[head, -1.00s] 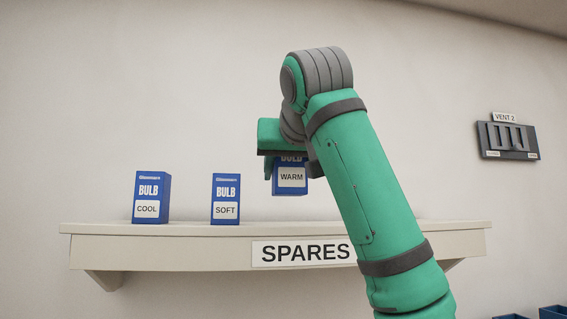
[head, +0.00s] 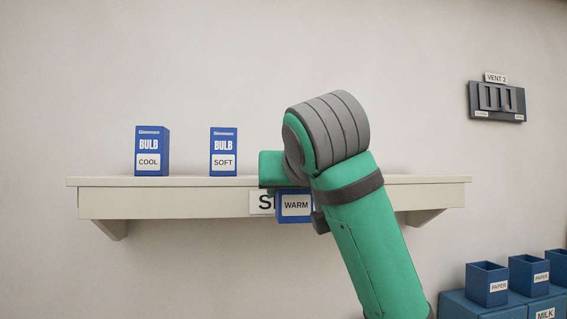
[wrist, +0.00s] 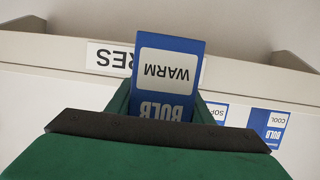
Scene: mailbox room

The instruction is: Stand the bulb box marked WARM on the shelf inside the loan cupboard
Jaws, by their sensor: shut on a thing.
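The blue bulb box marked WARM (head: 296,206) is held in my gripper (head: 283,185), in front of the shelf's front edge. In the wrist view the WARM box (wrist: 168,68) shows upside down between the jaws of my gripper (wrist: 160,105), which is shut on it. In the head view its label reads upright, and its top is hidden by the gripper. The loan cupboard is not in view.
The bulb boxes marked COOL (head: 150,152) and SOFT (head: 223,153) stand on the SPARES shelf (head: 160,197). A vent panel (head: 496,101) hangs on the wall at right.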

